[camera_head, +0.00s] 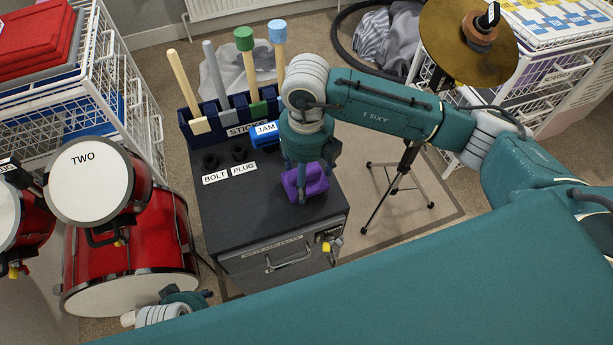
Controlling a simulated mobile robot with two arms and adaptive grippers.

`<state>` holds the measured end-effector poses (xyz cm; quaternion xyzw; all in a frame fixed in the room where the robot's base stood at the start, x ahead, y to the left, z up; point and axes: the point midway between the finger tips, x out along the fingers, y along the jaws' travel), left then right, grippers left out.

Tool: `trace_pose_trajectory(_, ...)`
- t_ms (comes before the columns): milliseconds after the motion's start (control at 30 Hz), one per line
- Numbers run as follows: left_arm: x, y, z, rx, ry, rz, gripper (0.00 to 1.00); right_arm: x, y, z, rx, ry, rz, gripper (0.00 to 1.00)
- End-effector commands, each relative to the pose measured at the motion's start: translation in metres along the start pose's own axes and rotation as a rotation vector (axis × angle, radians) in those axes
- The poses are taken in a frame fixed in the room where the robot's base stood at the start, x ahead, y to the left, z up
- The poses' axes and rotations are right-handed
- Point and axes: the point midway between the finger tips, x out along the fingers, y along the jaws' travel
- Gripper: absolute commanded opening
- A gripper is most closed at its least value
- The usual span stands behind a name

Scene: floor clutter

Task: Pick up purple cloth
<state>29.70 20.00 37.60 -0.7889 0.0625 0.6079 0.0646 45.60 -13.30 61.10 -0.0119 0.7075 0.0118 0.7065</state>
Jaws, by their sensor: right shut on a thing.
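The purple cloth (313,181) is a small bunched piece over the front right part of the dark cabinet top (250,215). My right gripper (302,190) points down from above, shut on the cloth, with its fingers against it and partly hiding it. I cannot tell whether the cloth touches the cabinet top. Part of my left arm's end (187,298) shows low at the left, beside the red drum; its fingers are not clear enough to read.
Behind the cloth are a blue JAM block (266,136), black pieces labelled BOLT and PLUG, and a navy rack (220,119) of upright sticks. Red drums (130,245) stand left; a cymbal (468,40) on a tripod stands right. The cabinet's front left top is clear.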

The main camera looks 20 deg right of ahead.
Motion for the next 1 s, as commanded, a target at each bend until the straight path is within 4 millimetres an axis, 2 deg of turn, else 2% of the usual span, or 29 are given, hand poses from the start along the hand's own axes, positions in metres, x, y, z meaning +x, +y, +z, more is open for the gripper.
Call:
trace_pose_trajectory(100, 0.015, 0.0, 0.01, 0.001, -0.021, 0.001, 0.4, -0.025, 0.0, 0.002, -0.002, -0.006, 0.001, 0.54)
trace_pose_trajectory(400, 0.043, 0.002, 0.029, 0.004, -0.04, 0.004, 0.4, -0.099, 0.0, 0.001, -0.002, -0.007, 0.001, 0.54)
trace_pose_trajectory(600, 0.058, 0.004, 0.042, 0.006, -0.049, 0.005, 0.4, -0.141, 0.001, 0.001, -0.002, -0.005, 0.001, 0.54)
trace_pose_trajectory(800, 0.069, 0.004, 0.054, 0.008, -0.058, 0.007, 0.4, -0.169, 0.0, 0.001, 0.0, -0.004, 0.0, 0.54)
trace_pose_trajectory(1000, 0.076, 0.005, 0.06, 0.009, -0.061, 0.007, 0.4, -0.179, 0.0, 0.0, -0.001, -0.002, 0.0, 0.54)
